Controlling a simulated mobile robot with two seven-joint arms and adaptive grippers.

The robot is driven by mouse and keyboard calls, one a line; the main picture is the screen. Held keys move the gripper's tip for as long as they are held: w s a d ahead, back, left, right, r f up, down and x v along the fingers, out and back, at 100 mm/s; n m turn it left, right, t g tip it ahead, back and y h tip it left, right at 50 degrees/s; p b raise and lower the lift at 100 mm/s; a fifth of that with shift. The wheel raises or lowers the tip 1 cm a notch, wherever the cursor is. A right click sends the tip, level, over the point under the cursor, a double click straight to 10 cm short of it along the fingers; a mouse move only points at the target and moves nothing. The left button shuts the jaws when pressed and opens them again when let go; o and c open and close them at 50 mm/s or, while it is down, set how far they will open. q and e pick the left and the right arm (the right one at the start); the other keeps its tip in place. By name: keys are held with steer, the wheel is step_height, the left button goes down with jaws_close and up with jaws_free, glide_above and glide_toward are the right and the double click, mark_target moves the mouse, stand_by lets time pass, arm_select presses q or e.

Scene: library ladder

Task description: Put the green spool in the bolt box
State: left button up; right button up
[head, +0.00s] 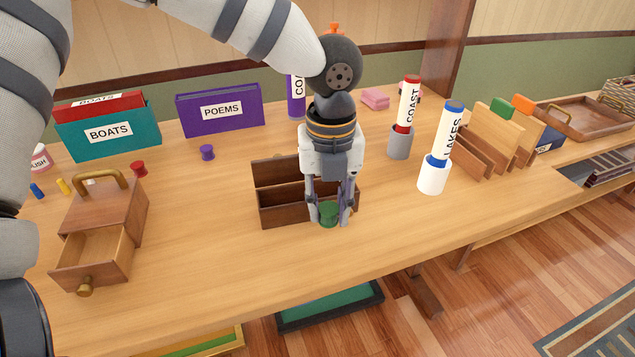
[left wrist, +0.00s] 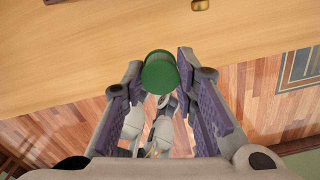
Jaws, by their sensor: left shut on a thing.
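My left gripper (head: 329,210) points down and is shut on the green spool (head: 328,214). The spool also shows between the fingertips in the left wrist view (left wrist: 160,73). A dark brown wooden box (head: 285,212) with its lid raised stands at the middle of the table; it looks like the bolt box. My gripper and the spool cover part of its right end in the head view. The spool appears in front of the box's front wall, and I cannot tell its exact height. My right gripper is not in view.
A small wooden chest (head: 131,211) with its drawer pulled out stands at the left. A red spool (head: 138,169) and a purple spool (head: 207,152) stand behind. A white holder (head: 433,178) with the LAKES tube stands right of the box. The front table strip is clear.

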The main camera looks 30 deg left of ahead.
arm_select(q)
steer(key=w+a, duration=0.2)
steer(key=w+a+f, duration=0.1)
steer(key=w+a, duration=0.1)
steer(key=a, duration=0.1)
steer(key=w+a+b, duration=0.1)
steer(key=w+a, duration=0.2)
steer(key=shift+a+f, duration=0.2)
steer(key=shift+f, duration=0.15)
steer(key=shift+f, duration=0.5)
steer(key=o, duration=0.8)
steer(key=shift+o, duration=0.2)
step_height(320, 180, up, 13)
steer(key=shift+r, duration=0.1)
